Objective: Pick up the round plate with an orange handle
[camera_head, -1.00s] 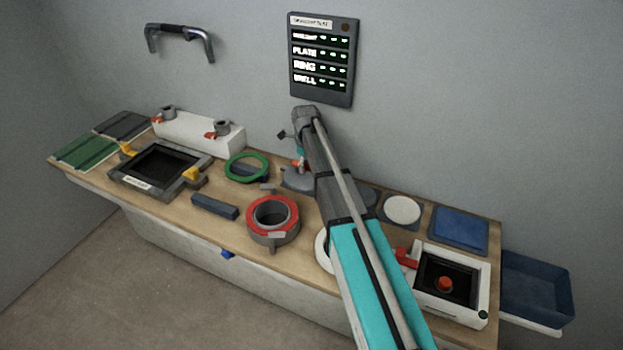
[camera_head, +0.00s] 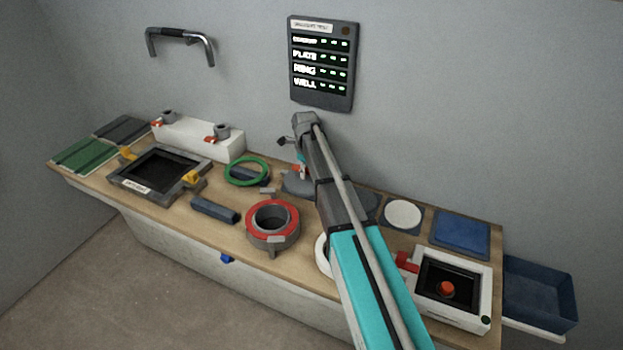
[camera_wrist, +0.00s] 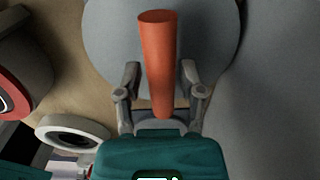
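The round grey plate (camera_head: 297,186) lies on the bench behind my arm, partly hidden by it. Its orange handle (camera_head: 296,168) stands up beside my gripper (camera_head: 301,161). In the wrist view the plate (camera_wrist: 110,40) fills the top middle, and the upright orange handle (camera_wrist: 160,60) rises toward the camera. The two fingers of my gripper (camera_wrist: 160,82) are on either side of the handle, with narrow gaps showing between fingers and handle. My gripper looks open and holds nothing.
A red-topped ring (camera_head: 262,211) stands left of my arm, with a green ring (camera_head: 239,181) behind it. A white ring (camera_head: 322,262) is partly under my arm. A white box with a red knob (camera_head: 475,313) and a blue tray (camera_head: 540,297) are at right.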

